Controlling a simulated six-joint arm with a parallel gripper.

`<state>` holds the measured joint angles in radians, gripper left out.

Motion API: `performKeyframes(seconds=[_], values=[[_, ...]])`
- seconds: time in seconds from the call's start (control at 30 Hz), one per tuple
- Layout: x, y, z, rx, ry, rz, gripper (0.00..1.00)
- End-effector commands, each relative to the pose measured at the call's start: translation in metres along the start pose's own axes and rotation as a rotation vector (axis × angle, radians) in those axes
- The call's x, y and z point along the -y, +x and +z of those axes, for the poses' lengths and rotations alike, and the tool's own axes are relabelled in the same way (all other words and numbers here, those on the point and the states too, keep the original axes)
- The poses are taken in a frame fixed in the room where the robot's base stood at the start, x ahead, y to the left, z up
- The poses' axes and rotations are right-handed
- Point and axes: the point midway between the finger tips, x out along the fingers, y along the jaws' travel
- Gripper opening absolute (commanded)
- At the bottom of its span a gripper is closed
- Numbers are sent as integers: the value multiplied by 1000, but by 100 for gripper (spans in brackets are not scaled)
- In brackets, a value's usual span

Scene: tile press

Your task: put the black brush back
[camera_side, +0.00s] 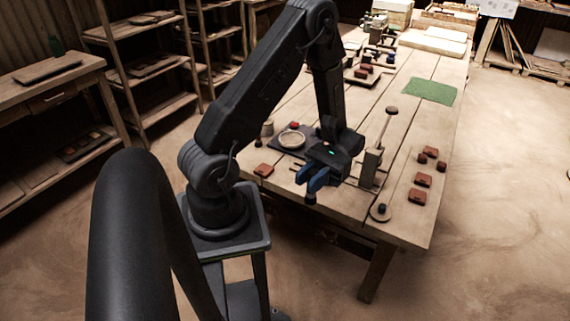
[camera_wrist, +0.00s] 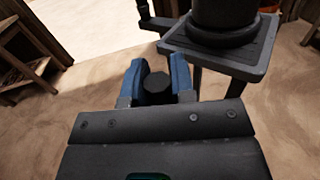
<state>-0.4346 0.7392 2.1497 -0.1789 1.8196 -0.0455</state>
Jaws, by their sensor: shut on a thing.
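My gripper (camera_side: 313,180), with blue fingers, is at the near edge of the wooden table, left of the wooden press. It is shut on a dark thing that I take to be the black brush (camera_side: 311,198); only its lower tip shows below the fingers. In the wrist view the black brush (camera_wrist: 157,88) shows as a dark round end between the two blue fingers (camera_wrist: 158,80), with bare floor beyond it. The rest of the brush is hidden by the fingers.
A round pale dish (camera_side: 291,140) sits on a dark mat behind my gripper. The press (camera_side: 371,165) stands to the right. A round disc with a dark knob (camera_side: 381,212) is near the front edge. Several brown tiles (camera_side: 423,180) lie at right. A green mat (camera_side: 431,91) lies farther back.

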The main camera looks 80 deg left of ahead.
Motion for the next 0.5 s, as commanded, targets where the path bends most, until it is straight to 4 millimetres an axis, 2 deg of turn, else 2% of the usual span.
performKeyframes(seconds=[0.23, 0.5], values=[[74, -10, -9, -1, 0, -434, 0], [151, -36, -1, -2, 1, -915, 0]])
